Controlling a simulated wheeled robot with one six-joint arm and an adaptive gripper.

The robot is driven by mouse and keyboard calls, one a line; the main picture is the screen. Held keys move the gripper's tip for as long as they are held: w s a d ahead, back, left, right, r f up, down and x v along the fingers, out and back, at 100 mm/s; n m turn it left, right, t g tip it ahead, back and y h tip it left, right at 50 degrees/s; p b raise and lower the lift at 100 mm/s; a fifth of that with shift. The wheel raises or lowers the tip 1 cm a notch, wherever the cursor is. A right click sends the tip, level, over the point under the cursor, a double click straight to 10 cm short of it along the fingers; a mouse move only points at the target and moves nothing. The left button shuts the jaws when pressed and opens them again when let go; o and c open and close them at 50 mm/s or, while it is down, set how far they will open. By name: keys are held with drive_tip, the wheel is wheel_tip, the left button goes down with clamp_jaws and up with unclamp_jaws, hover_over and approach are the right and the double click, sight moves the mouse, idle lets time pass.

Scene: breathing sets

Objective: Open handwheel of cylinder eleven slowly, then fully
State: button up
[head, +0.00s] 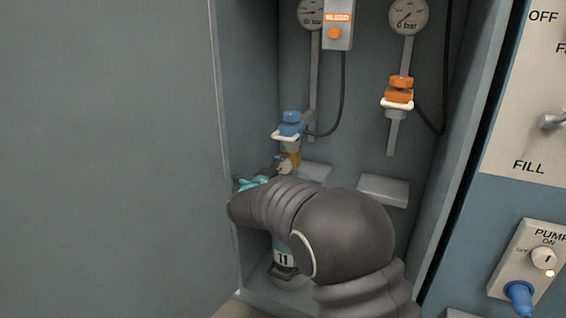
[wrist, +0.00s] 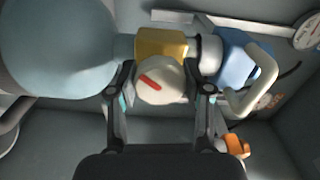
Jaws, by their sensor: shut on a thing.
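Cylinder eleven (head: 283,258), with an "11" label, stands low in the cabinet, mostly hidden behind my arm in the head view. Its pale body (wrist: 60,45) fills the upper left of the wrist view. A yellow brass valve (wrist: 160,44) sits at its neck, with the round cream handwheel (wrist: 158,84) facing the wrist camera. A red mark on the handwheel slants from upper left to lower right. My gripper (wrist: 163,88) has a finger on either side of the handwheel and is shut on it. A blue connector (wrist: 238,62) with a white loop handle joins the valve.
An orange connector (head: 398,88) hangs at the right under a gauge (head: 408,16). A BLEED box (head: 338,24) with an orange button is above. The cabinet's side walls stand close around my arm. A pump switch panel (head: 532,262) is at the far right.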

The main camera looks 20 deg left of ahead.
drive_tip(key=n+p, duration=0.3)
drive_tip(key=n, duration=0.2)
drive_tip(key=shift+r+n+p, duration=0.15)
drive_tip(key=shift+n+p, duration=0.15)
drive_tip(key=n+p, duration=0.3)
drive_tip(key=n, duration=0.2)
drive_tip(key=shift+p, duration=0.3)
drive_tip(key=n, duration=0.3)
drive_tip(key=n+p, duration=0.1)
drive_tip(key=n, duration=0.1)
drive_tip(key=shift+f+n+p, duration=0.2)
drive_tip(key=shift+n+p, duration=0.1)
drive_tip(key=shift+n, duration=0.1)
drive_tip(key=n, duration=1.6)
drive_tip(key=shift+d, duration=0.1)
drive_tip(key=n, duration=0.5)
drive_tip(key=shift+n, duration=0.4)
drive_tip(key=n, duration=0.5)
drive_tip(key=shift+f, duration=0.1)
